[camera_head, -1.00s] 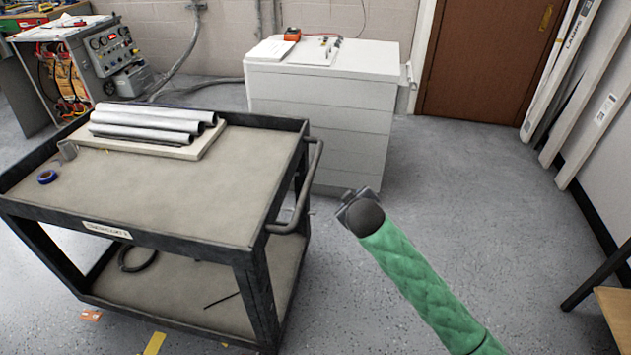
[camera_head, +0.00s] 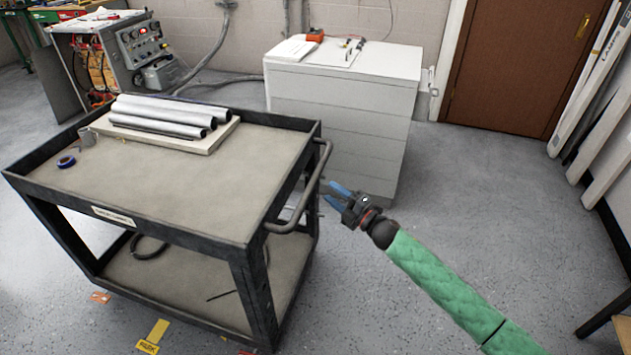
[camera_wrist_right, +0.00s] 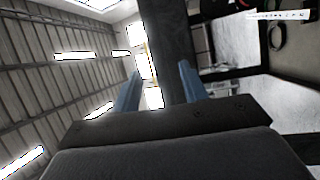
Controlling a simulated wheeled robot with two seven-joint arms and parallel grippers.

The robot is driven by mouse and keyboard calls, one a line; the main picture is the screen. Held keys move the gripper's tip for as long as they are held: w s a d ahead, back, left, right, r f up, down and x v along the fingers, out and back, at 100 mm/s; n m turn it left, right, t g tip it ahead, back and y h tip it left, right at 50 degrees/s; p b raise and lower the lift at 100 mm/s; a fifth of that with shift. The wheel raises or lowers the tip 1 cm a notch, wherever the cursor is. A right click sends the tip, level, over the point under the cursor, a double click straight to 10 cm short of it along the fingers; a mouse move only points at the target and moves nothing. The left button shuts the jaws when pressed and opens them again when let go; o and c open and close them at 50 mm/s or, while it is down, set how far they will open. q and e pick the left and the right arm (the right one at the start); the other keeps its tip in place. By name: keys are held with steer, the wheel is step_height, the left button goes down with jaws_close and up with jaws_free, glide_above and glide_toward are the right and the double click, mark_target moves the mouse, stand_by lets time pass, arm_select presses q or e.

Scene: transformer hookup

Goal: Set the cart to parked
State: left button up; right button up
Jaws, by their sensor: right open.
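The cart (camera_head: 190,195) is a black-framed two-shelf utility cart with a grey top, standing at the left of the head view. Its tubular handle (camera_head: 318,190) is on its right end. My right gripper (camera_head: 329,194) is open, just right of the handle, with its blue fingers pointing left toward it. In the right wrist view, the open fingers (camera_wrist_right: 160,78) show with a dark bar of the cart (camera_wrist_right: 177,40) beyond them; I cannot tell if it lies between them. A yellow floor marking (camera_head: 152,337) with lettering lies in front of the cart. My left gripper is out of view.
Metal pipes (camera_head: 165,115) on a board and a blue tape roll (camera_head: 66,162) sit on the cart. A white cabinet (camera_head: 345,110) stands close behind the handle. A control unit (camera_head: 145,50) is at the back left. Open floor lies to the right.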

mark_target(314, 181)
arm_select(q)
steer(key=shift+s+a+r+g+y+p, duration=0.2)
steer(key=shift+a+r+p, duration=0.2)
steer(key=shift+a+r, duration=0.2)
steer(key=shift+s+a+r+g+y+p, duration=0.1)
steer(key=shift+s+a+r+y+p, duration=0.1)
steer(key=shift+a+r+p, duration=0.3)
arm_select(e)
steer(key=shift+n, duration=0.4)
steer(key=shift+s+r+x, duration=0.1)
steer(key=shift+x, duration=1.85)
steer(key=shift+s+r+x, duration=0.15)
steer(key=shift+x, duration=1.85)
steer(key=shift+a, duration=0.15)
jaws_close()
